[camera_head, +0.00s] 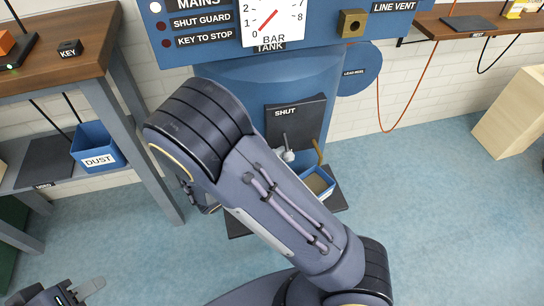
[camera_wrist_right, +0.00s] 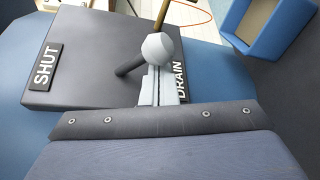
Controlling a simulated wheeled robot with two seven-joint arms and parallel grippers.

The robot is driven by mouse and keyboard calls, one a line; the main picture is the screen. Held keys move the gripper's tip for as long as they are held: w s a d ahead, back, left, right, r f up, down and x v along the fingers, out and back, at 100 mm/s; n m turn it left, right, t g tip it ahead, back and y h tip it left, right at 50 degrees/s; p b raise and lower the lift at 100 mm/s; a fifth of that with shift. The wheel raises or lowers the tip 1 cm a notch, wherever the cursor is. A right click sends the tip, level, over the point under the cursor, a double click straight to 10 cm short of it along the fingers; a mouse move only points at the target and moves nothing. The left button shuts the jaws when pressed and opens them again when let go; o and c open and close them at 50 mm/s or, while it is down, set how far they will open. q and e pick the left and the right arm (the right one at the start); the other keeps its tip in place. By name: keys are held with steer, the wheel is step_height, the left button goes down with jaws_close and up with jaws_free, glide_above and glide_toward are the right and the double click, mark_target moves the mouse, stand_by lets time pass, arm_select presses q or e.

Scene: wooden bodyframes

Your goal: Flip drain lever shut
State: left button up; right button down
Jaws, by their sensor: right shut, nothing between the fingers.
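The drain lever has a pale faceted knob (camera_wrist_right: 158,46) on a dark shaft (camera_wrist_right: 130,65). The shaft leans from a dark plate (camera_wrist_right: 85,65) towards the DRAIN label (camera_wrist_right: 181,80); the SHUT label (camera_wrist_right: 47,67) is at the plate's other end. My right gripper (camera_wrist_right: 160,72) is shut and empty, its pale fingertips right by the knob; whether they touch it is unclear. In the head view my right arm covers most of this gripper, and the plate (camera_head: 295,112) and knob (camera_head: 289,155) show beyond it. My left gripper (camera_head: 82,291) is at the lower left, partly cut off, far from the lever.
The plate is on a blue tank (camera_head: 240,75). A brass spout (camera_head: 318,152) and a blue bin (camera_head: 318,184) are beside the lever. A wooden bench (camera_head: 75,30) with a blue DUST bin (camera_head: 97,147) beneath stands left. Open floor lies right.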

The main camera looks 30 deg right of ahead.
steer(key=shift+r, duration=0.1)
steer(key=shift+s+n+p, duration=0.1)
steer(key=shift+n+p, duration=0.2)
steer(key=shift+p, duration=0.3)
steer(key=shift+s+r+y+p, duration=0.1)
steer(key=shift+r+y+p, duration=0.05)
steer(key=shift+y+p, duration=0.2)
steer(key=r+n+g+y+p, duration=0.1)
steer(key=n+g+p, duration=0.1)
steer(key=p, duration=0.3)
steer(key=s+r+n+g+p, duration=0.1)
steer(key=r+n+g+p, duration=0.1)
steer(key=n+p, duration=0.1)
steer(key=r+n+g+y+p, duration=0.1)
steer(key=r+n+g+p, duration=0.1)
steer(key=p, duration=0.4)
steer(key=shift+s+a+r+n+y+p, duration=0.1)
steer(key=shift+s+a+n+y+p, duration=0.05)
steer(key=shift+n+y+p, duration=0.3)
steer(key=shift+r, duration=0.15)
